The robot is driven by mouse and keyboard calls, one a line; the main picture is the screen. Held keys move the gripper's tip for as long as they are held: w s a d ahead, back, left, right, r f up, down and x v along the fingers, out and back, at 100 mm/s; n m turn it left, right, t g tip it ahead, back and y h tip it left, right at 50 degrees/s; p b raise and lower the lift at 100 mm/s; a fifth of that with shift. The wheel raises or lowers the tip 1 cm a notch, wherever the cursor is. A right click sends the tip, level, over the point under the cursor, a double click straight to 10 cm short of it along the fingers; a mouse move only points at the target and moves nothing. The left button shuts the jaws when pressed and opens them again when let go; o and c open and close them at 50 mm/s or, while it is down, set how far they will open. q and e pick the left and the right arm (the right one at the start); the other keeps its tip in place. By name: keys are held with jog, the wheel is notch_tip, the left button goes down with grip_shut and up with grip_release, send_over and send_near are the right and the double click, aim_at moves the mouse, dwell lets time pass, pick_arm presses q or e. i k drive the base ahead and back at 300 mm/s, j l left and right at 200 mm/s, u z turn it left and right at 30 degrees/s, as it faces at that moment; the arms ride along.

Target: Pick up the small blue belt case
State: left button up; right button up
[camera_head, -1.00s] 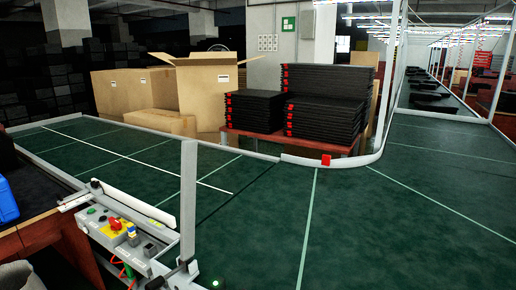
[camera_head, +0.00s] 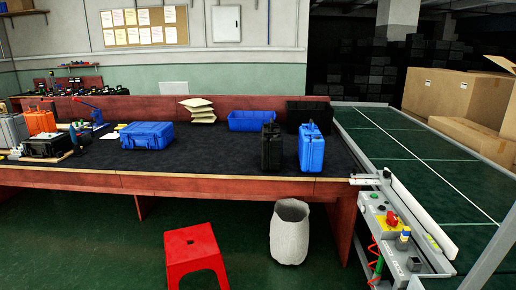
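Two blue cases show on the dark-topped workbench (camera_head: 210,165). A narrow blue case (camera_head: 311,150) stands upright near the bench's right end, with a handle on top. A wider blue case (camera_head: 147,136) lies flat left of the bench's middle. I cannot tell for certain which is the belt case; the upright one is nearest the conveyor (camera_head: 420,172). A black case (camera_head: 271,148) stands upright just left of the upright blue one. Neither of my grippers is in view.
A blue open bin (camera_head: 250,121) and a black crate (camera_head: 307,115) sit behind the cases. A red stool (camera_head: 195,252) and a white waste bin (camera_head: 290,232) stand on the floor before the bench. A control box (camera_head: 395,230) edges the conveyor. Cardboard boxes (camera_head: 455,105) stand at right.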

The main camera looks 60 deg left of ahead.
aim_at(311, 153)
jog(key=u, duration=1.5)
